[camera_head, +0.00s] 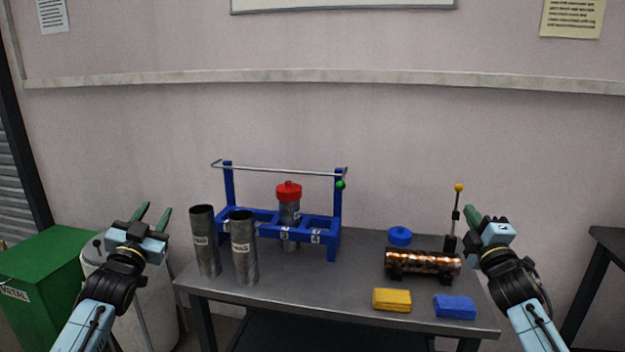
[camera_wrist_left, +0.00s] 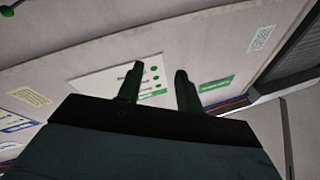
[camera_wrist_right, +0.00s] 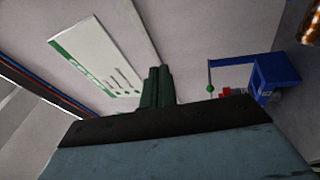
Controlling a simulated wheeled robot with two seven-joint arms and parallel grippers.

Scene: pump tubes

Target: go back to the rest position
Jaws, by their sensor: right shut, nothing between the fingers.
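My left gripper (camera_head: 153,217) is raised at the left, beyond the table's left edge, with its two green fingers apart and nothing between them. The same open fingers show in the left wrist view (camera_wrist_left: 158,88), pointing toward the wall. My right gripper (camera_head: 472,215) is raised at the table's right edge, beside the copper-coloured cylinder. Its fingers are together and empty, as the right wrist view (camera_wrist_right: 158,88) also shows. Neither gripper touches anything that I can see.
A green bin (camera_head: 45,260) stands left.

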